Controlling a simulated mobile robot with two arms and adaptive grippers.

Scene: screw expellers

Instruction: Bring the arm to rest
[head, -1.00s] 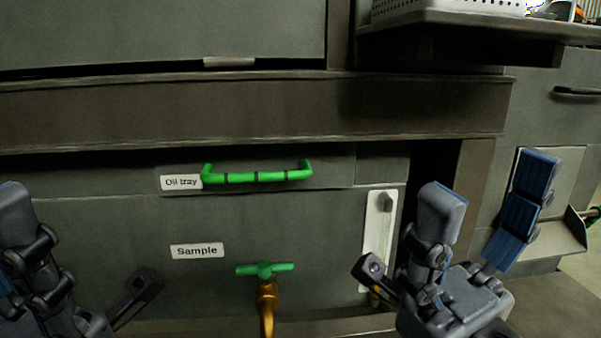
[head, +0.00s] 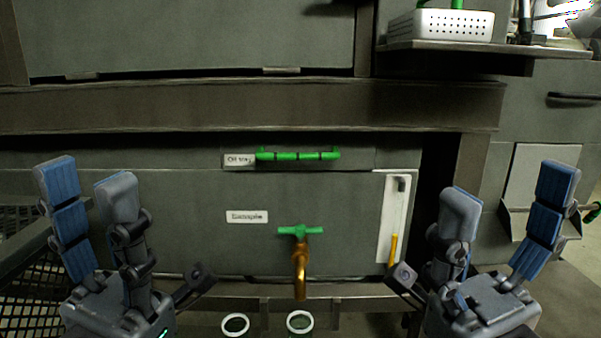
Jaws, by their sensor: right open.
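My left gripper (head: 150,232) is at the lower left of the head view, in front of the grey machine front. Its fingers point up and stand apart from the thumb, with nothing between them. My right gripper (head: 445,238) is at the lower right, also with its fingers up and spread, open and empty. Neither gripper appears to touch anything. The arms behind the grippers are out of view.
A brass tap with a green handle (head: 300,231) sits between my grippers, above two white-rimmed round containers (head: 300,322). The green "Oil tray" handle (head: 298,156) is higher up. A shelf (head: 470,47) holds a white perforated basket (head: 441,24). Black mesh (head: 28,290) stands at left.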

